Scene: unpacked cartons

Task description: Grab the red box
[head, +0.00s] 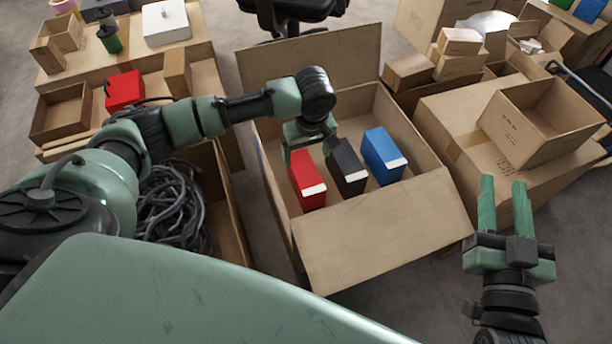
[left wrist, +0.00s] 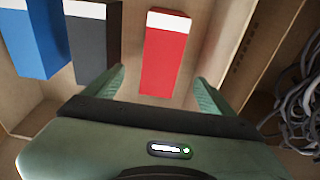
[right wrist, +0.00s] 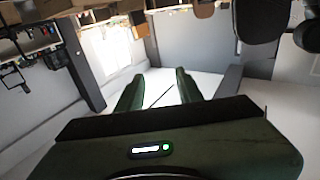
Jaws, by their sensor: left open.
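A red box (head: 307,181) with a white end stands in the open carton (head: 385,228), the leftmost of three boxes. It also shows in the left wrist view (left wrist: 166,50), ahead of and between the finger tips. My left gripper (head: 309,143) is over the carton, just behind and above the red box. In the left wrist view its fingers (left wrist: 160,92) are apart with nothing held. My right gripper (head: 501,205) is to the right of the carton, its fingers apart and empty; they also show in the right wrist view (right wrist: 158,92).
A black box (head: 346,168) and a blue box (head: 383,157) stand right of the red box. The carton's front flap folds outward. A box of dark cables (head: 175,205) is at left. Stacked cartons (head: 540,120) fill the right. A red bag (head: 124,91) sits on the back-left cartons.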

